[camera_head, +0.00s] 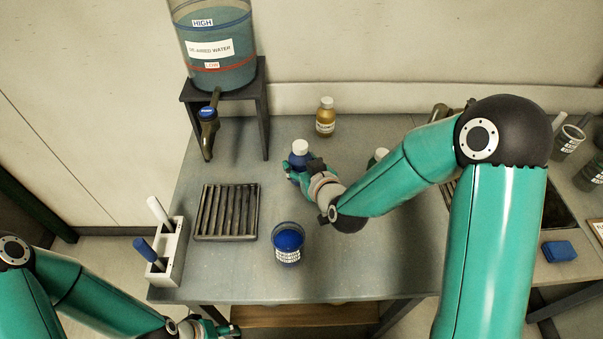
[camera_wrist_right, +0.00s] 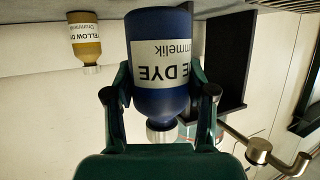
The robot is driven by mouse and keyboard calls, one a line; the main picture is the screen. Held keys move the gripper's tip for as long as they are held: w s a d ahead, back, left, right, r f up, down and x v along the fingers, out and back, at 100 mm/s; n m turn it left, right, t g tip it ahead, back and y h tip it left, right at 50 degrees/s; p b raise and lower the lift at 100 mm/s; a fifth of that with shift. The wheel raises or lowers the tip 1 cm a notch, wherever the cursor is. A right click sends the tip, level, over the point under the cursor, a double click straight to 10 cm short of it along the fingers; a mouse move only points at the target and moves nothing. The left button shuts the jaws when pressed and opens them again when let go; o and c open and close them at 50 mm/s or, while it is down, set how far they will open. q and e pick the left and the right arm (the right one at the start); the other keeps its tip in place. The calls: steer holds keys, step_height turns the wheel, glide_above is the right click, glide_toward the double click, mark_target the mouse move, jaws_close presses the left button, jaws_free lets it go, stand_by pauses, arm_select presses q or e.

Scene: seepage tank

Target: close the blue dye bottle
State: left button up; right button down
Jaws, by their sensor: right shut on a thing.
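The blue dye bottle (camera_head: 298,160) stands upright near the middle of the bench, with a white cap (camera_head: 300,146) on its neck. My right gripper (camera_head: 303,172) is shut around the bottle's body. In the right wrist view the blue bottle (camera_wrist_right: 160,85) sits upside down in the picture between both fingers, its label partly readable. Its cap (camera_wrist_right: 160,132) sits at the neck there; whether it is tight I cannot tell. My left gripper (camera_head: 218,329) is at the bottom edge, low in front of the bench, partly cut off; its jaws are unclear.
A beaker of blue liquid (camera_head: 287,243) stands in front of the bottle. A slatted rack (camera_head: 227,212) and a pen holder (camera_head: 170,252) are to the left. A yellow bottle (camera_head: 325,117) stands behind. The water tank (camera_head: 216,48) rests on a stand (camera_head: 261,100). A capped bottle (camera_head: 378,156) is partly hidden by my right arm.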

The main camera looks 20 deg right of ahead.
steer(key=shift+f, duration=0.1)
step_height(320, 180, down, 4)
steer(key=shift+r, duration=0.2)
steer(key=shift+c, duration=1.9)
jaws_free()
